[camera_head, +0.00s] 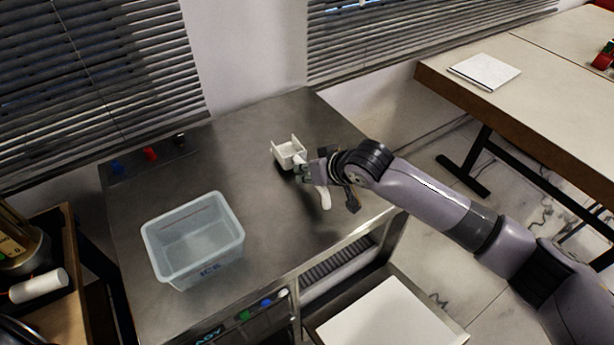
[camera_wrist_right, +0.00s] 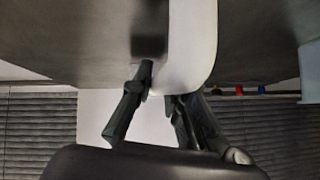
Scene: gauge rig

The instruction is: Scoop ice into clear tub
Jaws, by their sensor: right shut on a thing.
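The clear tub (camera_head: 193,240), marked ICE, stands on the steel counter at the left in the head view. Its pale edge also shows at the right of the wrist view (camera_wrist_right: 311,72). It looks empty, with no ice I can make out. My right gripper (camera_head: 322,172) is shut on the white scoop (camera_head: 288,152), to the right of the tub and over the counter. The scoop's square bowl points away to the left, and its handle end hangs below the fingers. In the wrist view the gripper (camera_wrist_right: 160,88) has the white scoop (camera_wrist_right: 192,45) at its fingers. My left gripper is out of view.
The steel counter (camera_head: 255,190) is clear between tub and scoop. Blue, red and black knobs (camera_head: 150,153) line its back left. A white panel or open bin (camera_head: 388,318) lies low in front. A table (camera_head: 560,60) with a white pad (camera_head: 484,71) stands at right.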

